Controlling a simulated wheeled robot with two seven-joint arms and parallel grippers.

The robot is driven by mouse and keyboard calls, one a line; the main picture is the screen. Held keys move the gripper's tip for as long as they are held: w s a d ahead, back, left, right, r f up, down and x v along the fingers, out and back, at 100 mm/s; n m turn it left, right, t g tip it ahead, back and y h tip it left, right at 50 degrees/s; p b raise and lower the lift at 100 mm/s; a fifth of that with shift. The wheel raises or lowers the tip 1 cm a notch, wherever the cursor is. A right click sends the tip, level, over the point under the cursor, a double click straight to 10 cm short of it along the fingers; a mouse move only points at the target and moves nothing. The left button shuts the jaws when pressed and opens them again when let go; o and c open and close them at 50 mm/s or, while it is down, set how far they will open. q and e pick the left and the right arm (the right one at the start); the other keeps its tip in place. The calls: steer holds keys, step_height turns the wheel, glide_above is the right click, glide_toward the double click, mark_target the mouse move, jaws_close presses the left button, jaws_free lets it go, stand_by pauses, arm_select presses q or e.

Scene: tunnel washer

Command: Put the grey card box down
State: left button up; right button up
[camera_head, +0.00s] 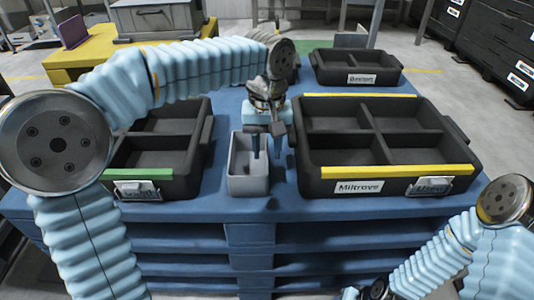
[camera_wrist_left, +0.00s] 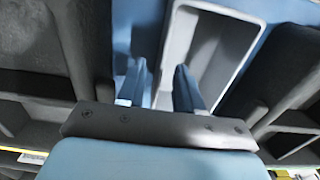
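The grey card box (camera_head: 248,184) is an open-topped, upright box on the blue pallet surface (camera_head: 236,207), between two black trays. My left gripper (camera_head: 267,148) points down at it. Its two blue fingers stand apart, one over the box's inside and one outside its right side in the head view. In the left wrist view, the fingers of the left gripper (camera_wrist_left: 160,78) straddle one wall of the grey card box (camera_wrist_left: 212,52), with a visible gap. Contact with the wall cannot be told. My right arm shows at the lower right; its fingers are out of frame.
A black tray with a green strip (camera_head: 150,174) stands close on the left. A larger black tray labelled Miltrove (camera_head: 358,187) stands close on the right. Another black tray (camera_head: 358,76) stands behind. A narrow blue strip is free around the box.

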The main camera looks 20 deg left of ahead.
arm_select(q)
step_height(320, 180, up, 9)
steer(key=p, duration=0.1)
steer(key=shift+p, duration=0.4)
